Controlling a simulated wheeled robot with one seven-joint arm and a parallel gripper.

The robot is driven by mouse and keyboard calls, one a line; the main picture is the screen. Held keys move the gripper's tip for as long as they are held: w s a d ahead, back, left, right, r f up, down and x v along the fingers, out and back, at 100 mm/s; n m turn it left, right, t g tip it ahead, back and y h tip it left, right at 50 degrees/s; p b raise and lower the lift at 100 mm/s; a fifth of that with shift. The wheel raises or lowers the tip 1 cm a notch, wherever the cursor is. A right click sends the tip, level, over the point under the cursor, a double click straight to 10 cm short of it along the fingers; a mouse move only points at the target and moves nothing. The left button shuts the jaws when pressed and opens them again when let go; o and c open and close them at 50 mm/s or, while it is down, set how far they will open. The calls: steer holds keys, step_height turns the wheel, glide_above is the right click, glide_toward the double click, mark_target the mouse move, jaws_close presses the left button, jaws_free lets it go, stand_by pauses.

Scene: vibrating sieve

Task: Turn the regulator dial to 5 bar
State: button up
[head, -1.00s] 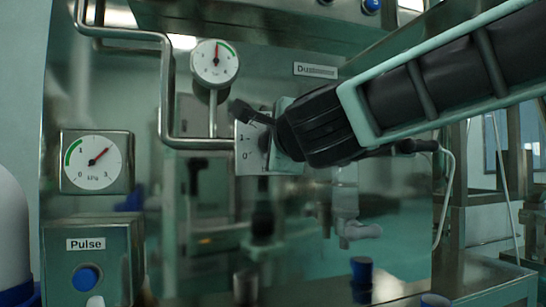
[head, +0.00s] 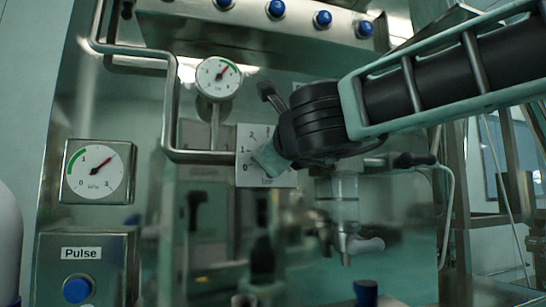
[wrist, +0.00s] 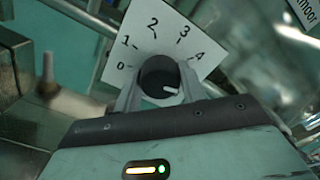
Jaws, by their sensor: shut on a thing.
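The regulator dial is a dark round knob (wrist: 158,72) on a white scale plate (wrist: 181,53). In the wrist view the plate reads 0 to 4 clockwise; any 5 mark is hidden by my right finger. The knob's white pointer points right, clockwise past the 4. My gripper (wrist: 158,85) is shut on the knob, one finger on each side. In the head view my gripper (head: 268,160) covers the knob and the right part of the plate (head: 245,140). The round gauge (head: 218,78) above has its red needle pointing up and right.
A metal pipe (head: 168,110) runs left of the plate. A second gauge (head: 95,172) and a Pulse box with a blue button (head: 78,289) stand at the left. A clear filter bowl with a valve (head: 345,205) hangs just right of and below my gripper.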

steer(key=shift+f, duration=0.1)
stand_by(0.3)
steer(key=o, duration=1)
steer(key=shift+s, duration=0.1)
